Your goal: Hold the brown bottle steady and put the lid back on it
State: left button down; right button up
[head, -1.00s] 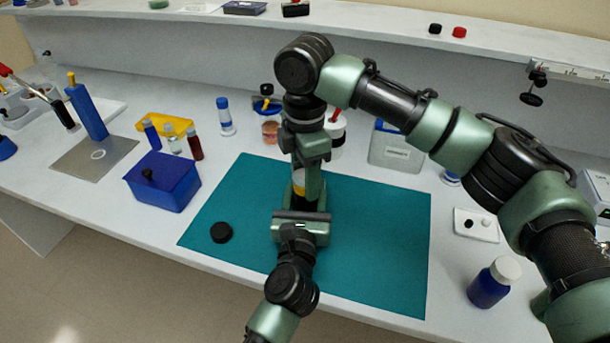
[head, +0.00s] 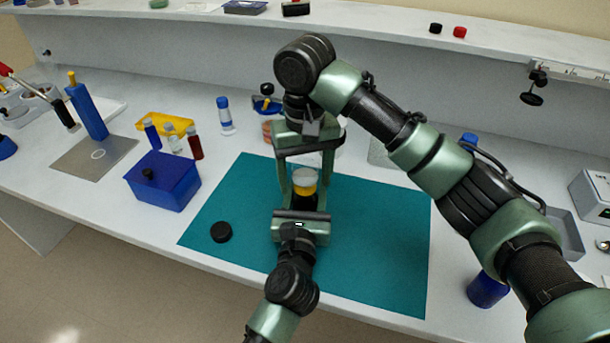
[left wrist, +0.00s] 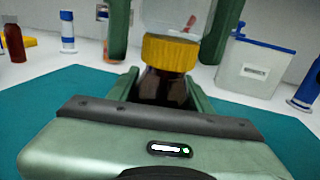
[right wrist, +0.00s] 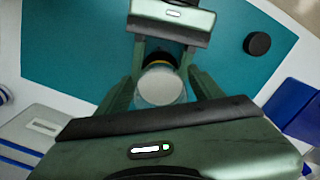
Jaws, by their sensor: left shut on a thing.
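The brown bottle (left wrist: 163,88) stands upright on the teal mat, between the fingers of my left gripper (head: 303,203), which is shut on it. A ribbed yellow lid (left wrist: 170,53) with a pale, see-through top sits in line on the bottle's mouth; its pale round top shows in the right wrist view (right wrist: 160,86). I cannot tell how tight it is. My right gripper (head: 306,185) points down from above, its fingers open on either side of the lid with gaps visible. A black cap (head: 221,232) lies on the mat to the left.
A blue box (head: 162,183) stands left of the teal mat (head: 375,250), with several vials behind it. A blue bottle (head: 487,290) at the front right is partly hidden by my right arm. A grey-white container (left wrist: 255,68) stands behind the mat. The mat's right part is clear.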

jog(key=shift+r, duration=0.1)
notch_tip(320, 180, up, 12)
jog(key=shift+f, duration=0.1)
dwell(0.6)
pick_arm(q)
jog(key=c, duration=0.6)
grip_release()
jog(key=shift+o, duration=0.2)
jog(key=shift+s+a+b, duration=0.2)
jog(key=shift+s, duration=1.75)
jog(key=shift+s+a+b, duration=0.2)
jog(key=shift+s, duration=1.7)
pick_arm(e)
jog(key=shift+f, duration=0.4)
pick_arm(q)
jog(key=shift+s+f, duration=0.1)
